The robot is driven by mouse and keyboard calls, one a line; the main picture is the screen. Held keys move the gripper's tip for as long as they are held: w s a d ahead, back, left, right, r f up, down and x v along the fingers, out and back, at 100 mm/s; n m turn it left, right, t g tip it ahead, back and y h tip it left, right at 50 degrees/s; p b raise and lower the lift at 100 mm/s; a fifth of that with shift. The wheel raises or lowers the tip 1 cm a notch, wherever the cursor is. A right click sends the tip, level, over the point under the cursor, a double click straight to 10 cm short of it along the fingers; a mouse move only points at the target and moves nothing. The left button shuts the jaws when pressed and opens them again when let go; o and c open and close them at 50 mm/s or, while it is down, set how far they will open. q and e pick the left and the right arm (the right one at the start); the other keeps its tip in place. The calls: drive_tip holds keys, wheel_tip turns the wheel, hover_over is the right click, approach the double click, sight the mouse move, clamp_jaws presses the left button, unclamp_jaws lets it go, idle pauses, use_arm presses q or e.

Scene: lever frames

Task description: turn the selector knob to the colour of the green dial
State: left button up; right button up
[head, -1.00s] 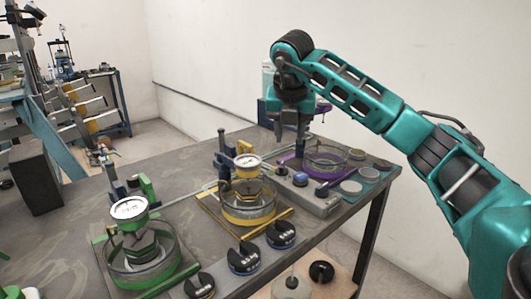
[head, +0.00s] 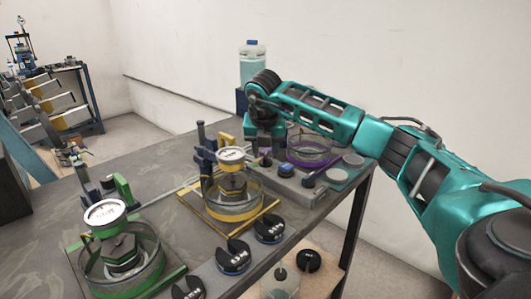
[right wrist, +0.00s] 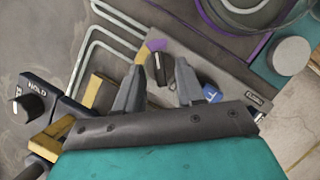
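The green dial (head: 104,212) is a round white gauge on a green-framed stand at the front left; its reading is too small to make out. The dark selector knob (right wrist: 163,68) with a pale pointer line sits on a grey box in the right wrist view, with yellow and purple patches beside it. It is small and partly hidden in the head view (head: 266,161). My right gripper (head: 264,147) is low above the box. In the right wrist view its two fingers are apart, on either side of the knob; contact is not clear. My left gripper is not in view.
A blue round button (right wrist: 209,93) sits close to the right finger. A yellow-framed stand (head: 232,205) and a purple-ringed glass dish (head: 309,150) flank the box. A bottle (head: 252,65) stands behind the arm. Several black weights (head: 270,229) line the front edge.

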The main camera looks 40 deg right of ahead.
drive_tip(key=shift+w+d+f, duration=0.1)
drive_tip(key=shift+w+f, duration=0.05)
drive_tip(key=shift+f, duration=0.35)
clamp_jaws()
